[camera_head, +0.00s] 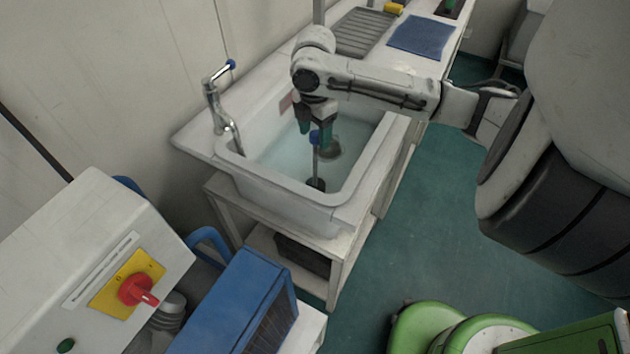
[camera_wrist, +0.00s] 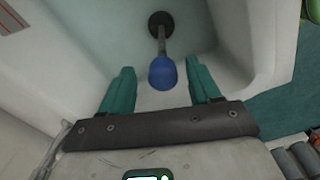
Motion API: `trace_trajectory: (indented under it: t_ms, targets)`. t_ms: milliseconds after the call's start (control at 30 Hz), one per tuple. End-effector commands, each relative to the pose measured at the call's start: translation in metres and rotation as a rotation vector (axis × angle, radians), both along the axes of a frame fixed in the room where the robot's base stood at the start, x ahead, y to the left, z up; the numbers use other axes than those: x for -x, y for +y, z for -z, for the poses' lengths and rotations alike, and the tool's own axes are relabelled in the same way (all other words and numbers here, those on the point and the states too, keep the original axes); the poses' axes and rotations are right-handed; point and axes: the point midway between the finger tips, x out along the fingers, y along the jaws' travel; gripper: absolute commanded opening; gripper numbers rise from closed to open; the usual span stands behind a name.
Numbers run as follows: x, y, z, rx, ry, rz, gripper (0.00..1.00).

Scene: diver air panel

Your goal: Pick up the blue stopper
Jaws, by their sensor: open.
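The blue stopper has a round blue knob (camera_wrist: 162,73), a thin grey stem and a round black base. The base is in the white sink (camera_head: 232,162), and the stem rises from it toward my gripper. In the head view the stopper's stem (camera_head: 315,163) shows below my gripper (camera_head: 316,137). My gripper points down into the sink with its teal fingers open. In the wrist view the knob lies between the two fingers (camera_wrist: 160,80), with a visible gap on both sides. I cannot tell exactly how deep the knob sits between them.
The sink's walls surround my gripper closely. A chrome tap (camera_head: 215,108) with a blue handle stands at the sink's left. A draining rack (camera_head: 360,33) and a blue mat (camera_head: 422,36) lie beyond. A blue case (camera_head: 225,305) and a red-switch panel stand in front.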

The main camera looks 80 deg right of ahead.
Motion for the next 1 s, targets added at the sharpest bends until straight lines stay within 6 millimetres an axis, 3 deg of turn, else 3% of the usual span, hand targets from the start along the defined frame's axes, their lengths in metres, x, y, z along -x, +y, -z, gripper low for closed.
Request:
trace_trajectory:
  t_ms: [233, 567, 1000]
  targets:
    - [0.002, 0.002, 0.033, -0.001, 0.003, 0.000, 0.62]
    - [0.002, 0.003, 0.040, 0.000, 0.001, -0.001, 0.61]
    - [0.002, 0.003, 0.039, 0.000, 0.001, -0.001, 0.19]
